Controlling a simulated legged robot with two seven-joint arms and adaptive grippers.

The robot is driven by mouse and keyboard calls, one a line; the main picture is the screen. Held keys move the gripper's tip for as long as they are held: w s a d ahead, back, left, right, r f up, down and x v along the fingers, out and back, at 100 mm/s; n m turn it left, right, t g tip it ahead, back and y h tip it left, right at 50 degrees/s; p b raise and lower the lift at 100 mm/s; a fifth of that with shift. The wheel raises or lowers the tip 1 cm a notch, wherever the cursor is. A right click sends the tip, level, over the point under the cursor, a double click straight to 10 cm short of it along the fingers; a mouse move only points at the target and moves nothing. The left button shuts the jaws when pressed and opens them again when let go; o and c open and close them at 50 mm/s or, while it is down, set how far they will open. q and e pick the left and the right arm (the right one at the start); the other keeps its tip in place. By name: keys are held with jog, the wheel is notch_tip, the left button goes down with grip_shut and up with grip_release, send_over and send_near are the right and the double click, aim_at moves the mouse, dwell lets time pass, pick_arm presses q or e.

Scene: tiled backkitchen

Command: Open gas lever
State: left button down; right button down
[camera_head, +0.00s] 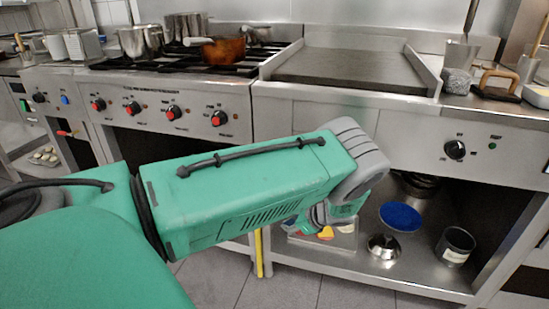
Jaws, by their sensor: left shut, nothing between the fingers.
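No part is clearly marked as the gas lever. A small red-handled piece (68,133) shows on the front at the far left, below a panel with knobs. A yellow upright bar or pipe (259,253) stands below the stove, partly hidden behind my left arm. My green left arm reaches in from the left across the stove front. My left gripper (325,213) is at its far end, mostly hidden by the arm's grey wrist, in front of the lower shelf. It is shut and empty, to the right of the yellow bar and far from the red-handled piece. My right gripper is not in view.
The stove (180,110) has several red knobs and carries steel pots and a copper pan (224,51). A griddle (350,68) is beside it. Tiled floor shows below.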

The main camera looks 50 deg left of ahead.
pick_arm(q)
jog(key=shift+w+d+f, duration=0.1)
jog(key=shift+w+d, duration=0.15)
jog(key=shift+d, duration=0.35)
jog(key=shift+w+d, duration=0.25)
jog(key=shift+d, duration=0.35)
